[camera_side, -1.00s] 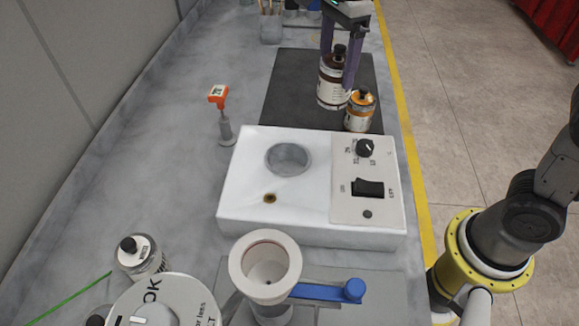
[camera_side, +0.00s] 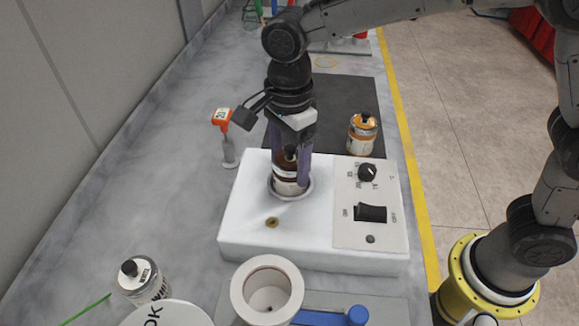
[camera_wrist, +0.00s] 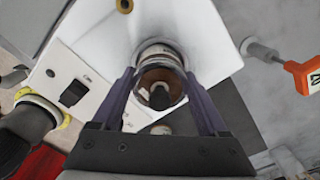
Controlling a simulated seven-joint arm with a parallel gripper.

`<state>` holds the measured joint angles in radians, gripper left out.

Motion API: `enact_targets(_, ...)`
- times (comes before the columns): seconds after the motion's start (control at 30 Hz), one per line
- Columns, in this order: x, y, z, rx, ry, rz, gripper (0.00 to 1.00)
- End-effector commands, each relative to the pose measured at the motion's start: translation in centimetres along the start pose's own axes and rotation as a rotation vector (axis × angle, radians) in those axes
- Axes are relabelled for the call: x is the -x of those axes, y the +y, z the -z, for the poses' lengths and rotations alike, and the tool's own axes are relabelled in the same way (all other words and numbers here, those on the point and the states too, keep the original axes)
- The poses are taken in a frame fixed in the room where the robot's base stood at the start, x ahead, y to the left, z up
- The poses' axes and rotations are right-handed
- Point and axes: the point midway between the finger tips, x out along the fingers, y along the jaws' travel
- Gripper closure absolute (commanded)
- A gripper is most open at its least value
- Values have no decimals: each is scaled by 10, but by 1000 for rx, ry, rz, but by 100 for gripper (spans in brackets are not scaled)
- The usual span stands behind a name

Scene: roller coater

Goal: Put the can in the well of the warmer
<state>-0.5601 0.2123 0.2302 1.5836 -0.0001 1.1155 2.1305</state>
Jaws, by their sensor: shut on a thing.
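The can (camera_side: 287,184) is a brown bottle-like can with a white label and a black knob on top. It stands about upright in the round well (camera_side: 301,195) of the white warmer (camera_side: 250,205), its lower part hidden by the rim. I cannot tell whether it touches the bottom. My gripper (camera_side: 290,172) points down over the well, its purple fingers on both sides of the can.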

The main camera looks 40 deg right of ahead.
Motion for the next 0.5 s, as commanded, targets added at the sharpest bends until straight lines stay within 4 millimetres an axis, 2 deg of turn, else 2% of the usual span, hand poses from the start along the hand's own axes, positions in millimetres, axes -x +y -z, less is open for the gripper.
enact_targets(0.13,-16,0,0,0,0,-1,92)
enact_targets(0.5,-19,0,0,0,-1,1,92)
